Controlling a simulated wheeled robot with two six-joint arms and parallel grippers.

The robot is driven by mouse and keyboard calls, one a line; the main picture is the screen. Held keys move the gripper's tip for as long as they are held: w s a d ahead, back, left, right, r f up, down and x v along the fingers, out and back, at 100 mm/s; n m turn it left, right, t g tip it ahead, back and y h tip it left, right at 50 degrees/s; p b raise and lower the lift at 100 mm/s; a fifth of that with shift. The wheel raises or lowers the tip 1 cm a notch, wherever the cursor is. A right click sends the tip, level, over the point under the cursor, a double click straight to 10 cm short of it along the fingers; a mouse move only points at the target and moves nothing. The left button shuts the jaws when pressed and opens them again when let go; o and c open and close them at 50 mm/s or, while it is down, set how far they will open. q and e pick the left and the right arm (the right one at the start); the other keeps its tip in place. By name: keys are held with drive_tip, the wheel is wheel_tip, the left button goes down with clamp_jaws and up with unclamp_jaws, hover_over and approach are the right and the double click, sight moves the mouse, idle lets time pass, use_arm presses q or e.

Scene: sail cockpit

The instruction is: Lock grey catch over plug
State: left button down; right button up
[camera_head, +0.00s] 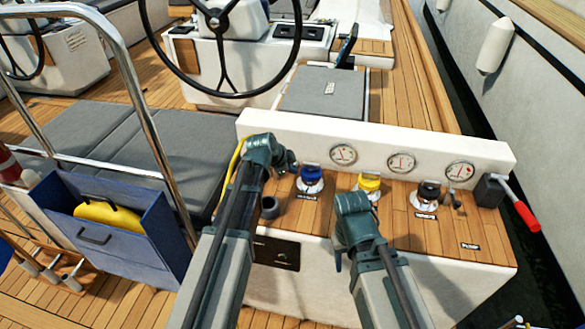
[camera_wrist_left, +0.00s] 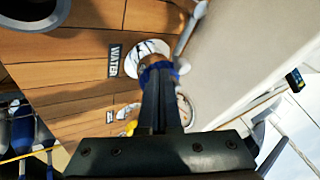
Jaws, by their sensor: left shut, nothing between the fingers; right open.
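A blue-collared plug fitting (camera_head: 311,178) stands on the wooden console top, below the gauges. In the left wrist view the blue collar (camera_wrist_left: 160,70) sits on a round white base beside a WATER label. A grey bar (camera_wrist_left: 190,28) leans beside that base, perhaps the catch; whether it is over the plug I cannot tell. My left gripper (camera_head: 290,160) is shut and empty, just left of the blue fitting. In the left wrist view its fingers (camera_wrist_left: 161,98) overlap the collar; contact is unclear. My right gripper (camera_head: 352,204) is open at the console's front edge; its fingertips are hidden.
Yellow (camera_head: 369,183) and black (camera_head: 429,191) fittings stand to the right, before several gauges on the white upright panel (camera_head: 375,128). A red-handled lever (camera_head: 525,214) is at the far right. A dark ring (camera_head: 269,207) is at left. A steel rail (camera_head: 135,85) rises left.

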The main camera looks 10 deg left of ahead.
use_arm(q)
drive_tip(key=s+r+p, duration=0.8)
drive_tip(key=s, duration=0.1)
drive_tip(key=shift+r, duration=0.2)
drive_tip(key=shift+s+d, duration=0.1)
drive_tip(key=s+d+f+n+g+y, duration=0.2)
drive_tip(key=s+n, duration=0.3)
drive_tip(key=s, duration=0.4)
drive_tip(key=s+d+f+n+g+y, duration=0.2)
drive_tip(key=s+d+n+g, duration=0.2)
drive_tip(key=s, duration=0.6)
drive_tip(key=shift+s+d+n+g+y, duration=0.15)
drive_tip(key=shift+d+n+g+y, duration=0.25)
drive_tip(key=shift+n, duration=0.4)
